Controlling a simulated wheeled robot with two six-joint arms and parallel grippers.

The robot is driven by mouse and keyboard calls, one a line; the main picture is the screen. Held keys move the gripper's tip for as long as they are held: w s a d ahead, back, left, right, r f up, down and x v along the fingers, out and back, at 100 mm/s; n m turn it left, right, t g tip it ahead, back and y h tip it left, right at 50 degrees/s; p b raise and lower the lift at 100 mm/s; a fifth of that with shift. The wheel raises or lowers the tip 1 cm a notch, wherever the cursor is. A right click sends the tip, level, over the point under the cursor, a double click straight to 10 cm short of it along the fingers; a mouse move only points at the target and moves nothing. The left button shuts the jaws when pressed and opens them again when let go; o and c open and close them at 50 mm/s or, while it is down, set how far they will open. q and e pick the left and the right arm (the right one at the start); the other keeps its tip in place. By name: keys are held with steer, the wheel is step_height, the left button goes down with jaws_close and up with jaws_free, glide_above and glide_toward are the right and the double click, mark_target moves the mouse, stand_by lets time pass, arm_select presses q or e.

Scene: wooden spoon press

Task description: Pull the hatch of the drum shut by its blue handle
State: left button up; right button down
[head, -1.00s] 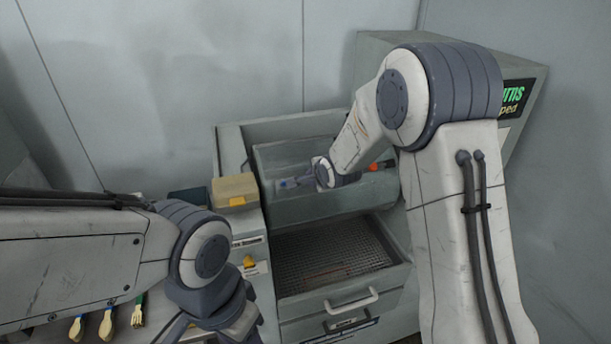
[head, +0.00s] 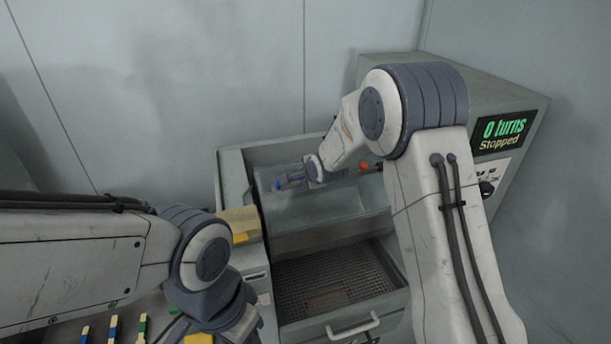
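The drum (head: 320,208) is a grey, partly see-through body in the open top of the machine. I cannot clearly separate its hatch from the drum wall. A small blue part, apparently the handle (head: 278,185), shows at the drum's upper left. My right gripper (head: 288,181) reaches over the drum with its tip at the blue part. The fingers are too small to show whether they are closed on it. My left wrist is low in the picture, left of the machine. The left gripper's fingers are out of view below.
The machine's display (head: 503,130) reads "0 turns Stopped". A mesh-bottomed tray (head: 335,280) with a front handle (head: 352,327) sits below the drum. A yellowish box (head: 239,220) stands at the left. Several coloured brushes or spoons (head: 114,328) lie lower left. An orange part (head: 367,168) is behind my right arm.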

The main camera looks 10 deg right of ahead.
steer(key=shift+w+r, duration=0.2)
steer(key=c, duration=0.8)
jaws_free()
steer(key=shift+f, duration=0.15)
steer(key=shift+s+f, duration=0.25)
steer(key=shift+s+d+r+b, duration=0.1)
steer(key=shift+s+r+b, duration=0.25)
steer(key=shift+s+r, duration=0.05)
steer(key=v, duration=0.9)
steer(key=shift+r, duration=0.4)
